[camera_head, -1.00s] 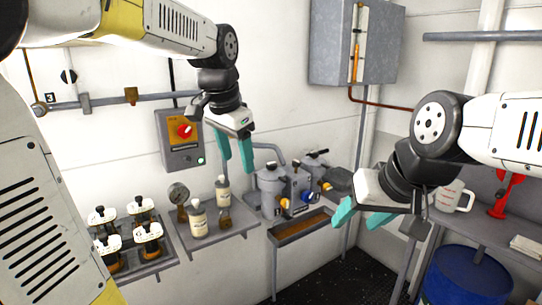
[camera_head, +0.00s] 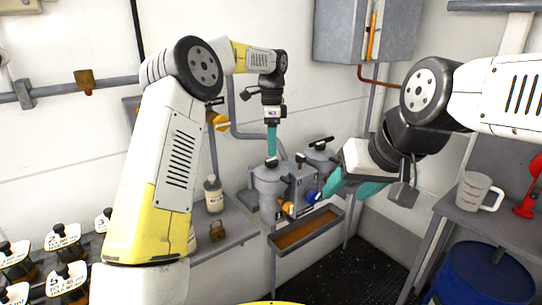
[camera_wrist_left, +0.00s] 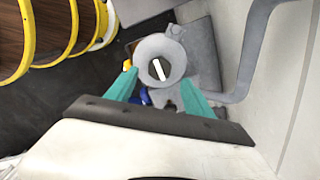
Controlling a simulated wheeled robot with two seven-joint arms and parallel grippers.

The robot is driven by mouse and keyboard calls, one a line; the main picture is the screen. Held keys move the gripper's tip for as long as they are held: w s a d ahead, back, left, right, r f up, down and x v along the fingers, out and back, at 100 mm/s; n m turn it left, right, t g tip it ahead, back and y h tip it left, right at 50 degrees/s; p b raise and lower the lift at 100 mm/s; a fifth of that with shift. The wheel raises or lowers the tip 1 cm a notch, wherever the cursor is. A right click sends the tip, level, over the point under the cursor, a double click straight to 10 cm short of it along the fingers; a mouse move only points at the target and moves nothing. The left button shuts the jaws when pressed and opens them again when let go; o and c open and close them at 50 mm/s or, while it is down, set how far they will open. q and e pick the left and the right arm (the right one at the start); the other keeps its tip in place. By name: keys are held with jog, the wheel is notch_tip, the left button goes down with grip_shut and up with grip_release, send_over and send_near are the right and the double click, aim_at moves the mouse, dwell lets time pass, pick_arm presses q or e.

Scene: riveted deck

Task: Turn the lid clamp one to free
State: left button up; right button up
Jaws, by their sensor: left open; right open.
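The grey filter housing (camera_head: 268,190) on the wall unit has a round lid with a dark clamp handle (camera_head: 271,161) on top. In the left wrist view the clamp (camera_wrist_left: 158,69) is a dark disc with a white bar, seen from above. My left gripper (camera_head: 271,153) points down just above this clamp. In the left wrist view its teal fingers (camera_wrist_left: 158,92) are open, spread to either side of the lid. I cannot tell whether they touch it. A second housing with a dark handle (camera_head: 319,143) stands behind to the right. My right gripper (camera_head: 350,190) is open and empty.
An orange-brown tray (camera_head: 305,232) sits below the housings. A blue knob (camera_head: 312,197) and a yellow knob (camera_head: 288,208) are on the front. A bottle (camera_head: 213,194) and a padlock (camera_head: 217,231) stand on the left shelf. A blue drum (camera_head: 478,278) is at lower right.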

aim_at(272, 159)
pick_arm(q)
jog(key=shift+f, duration=2.7)
grip_shut()
